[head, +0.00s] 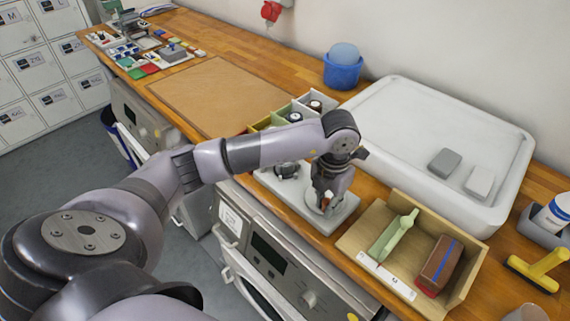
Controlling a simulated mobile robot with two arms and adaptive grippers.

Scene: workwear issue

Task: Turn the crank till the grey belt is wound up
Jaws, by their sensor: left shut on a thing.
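My left gripper (325,200) points down over the pale winder base (343,214) near the counter's front edge. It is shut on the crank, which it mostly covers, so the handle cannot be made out. A round pale part shows just under the fingertips. A dark part (287,171) stands on the base to the left of the gripper. I cannot make out the grey belt or how much of it is wound. My right gripper is not in view.
A wooden tray (348,243) with a green brush and a brown block lies right of the winder. A white basin (520,150) is behind, a blue tub (342,72) further back. Small bins stand behind the winder. A bare brown mat (215,95) lies to the left.

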